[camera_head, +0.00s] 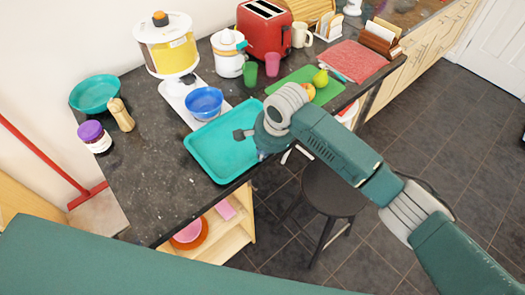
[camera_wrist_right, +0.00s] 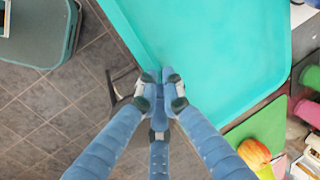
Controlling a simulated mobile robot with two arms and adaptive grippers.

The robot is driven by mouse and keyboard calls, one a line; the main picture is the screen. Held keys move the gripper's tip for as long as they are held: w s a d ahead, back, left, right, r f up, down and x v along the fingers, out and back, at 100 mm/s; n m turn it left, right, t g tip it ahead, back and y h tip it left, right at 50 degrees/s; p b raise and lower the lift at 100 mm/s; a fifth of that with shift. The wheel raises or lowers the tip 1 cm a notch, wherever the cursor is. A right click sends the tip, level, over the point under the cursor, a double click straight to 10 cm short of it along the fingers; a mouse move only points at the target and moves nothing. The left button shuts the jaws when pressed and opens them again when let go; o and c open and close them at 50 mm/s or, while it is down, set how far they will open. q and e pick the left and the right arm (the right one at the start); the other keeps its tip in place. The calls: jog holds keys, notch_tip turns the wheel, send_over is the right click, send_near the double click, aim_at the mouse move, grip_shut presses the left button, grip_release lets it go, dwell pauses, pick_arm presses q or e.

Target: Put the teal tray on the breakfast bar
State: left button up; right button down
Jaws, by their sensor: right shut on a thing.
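The teal tray (camera_head: 215,155) is over the front part of the dark speckled counter (camera_head: 155,190), its right side reaching the counter's front edge. I cannot tell whether it rests on the counter or is held just above it. My right gripper (camera_head: 264,143) is at the tray's right edge and is shut on it. In the right wrist view the blue fingers (camera_wrist_right: 161,78) close together on the rim of the tray (camera_wrist_right: 225,45), which looks empty. The fingertips are partly hidden in the head view. My left gripper is not in view.
A blue bowl (camera_head: 203,102) on a white scale stands just behind the tray. A green board (camera_head: 325,92) with fruit lies to the right. A teal bowl (camera_head: 95,92), pepper mill (camera_head: 120,115) and purple-lidded jar (camera_head: 94,137) stand left. A dark stool (camera_head: 333,190) stands in front. Counter left of the tray is clear.

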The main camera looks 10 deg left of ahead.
jog(key=c, duration=1.9)
grip_release()
jog(key=b+v, duration=0.2)
jog(key=v, duration=1)
